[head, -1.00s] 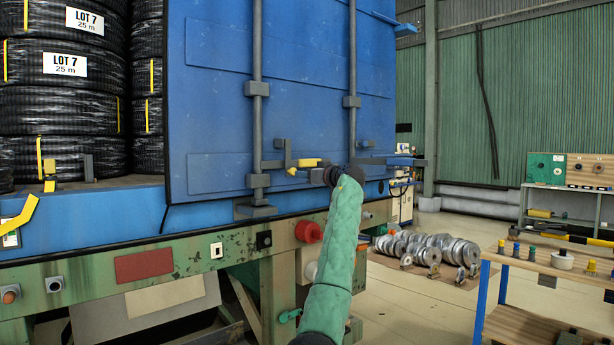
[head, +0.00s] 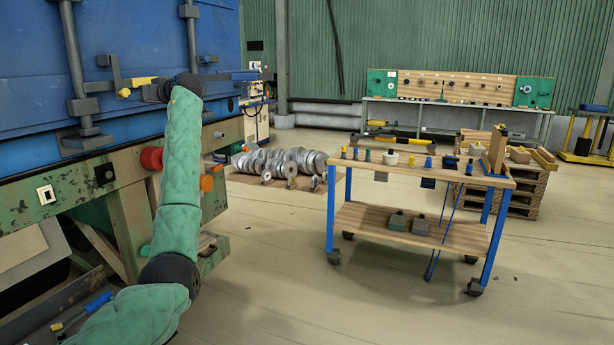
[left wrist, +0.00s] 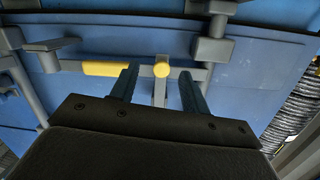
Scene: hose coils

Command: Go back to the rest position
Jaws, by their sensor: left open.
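The blue container door (head: 30,70) stands at the left of the head view, with upright grey lock bars (head: 76,65) and a yellow-gripped handle (head: 137,85). My left arm, in a green sleeve, reaches up to this handle. In the left wrist view my left gripper (left wrist: 160,80) is open, its two dark fingers apart. The yellow round end (left wrist: 161,69) of a grey lever shows between them, and the yellow grip (left wrist: 106,69) lies left of them. Whether the fingers touch the lever I cannot tell. My right gripper is not in view.
A wooden-topped trolley (head: 428,172) with blue legs stands right of the middle. A workbench (head: 450,105) lines the back wall, with pallets (head: 520,190) at right.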

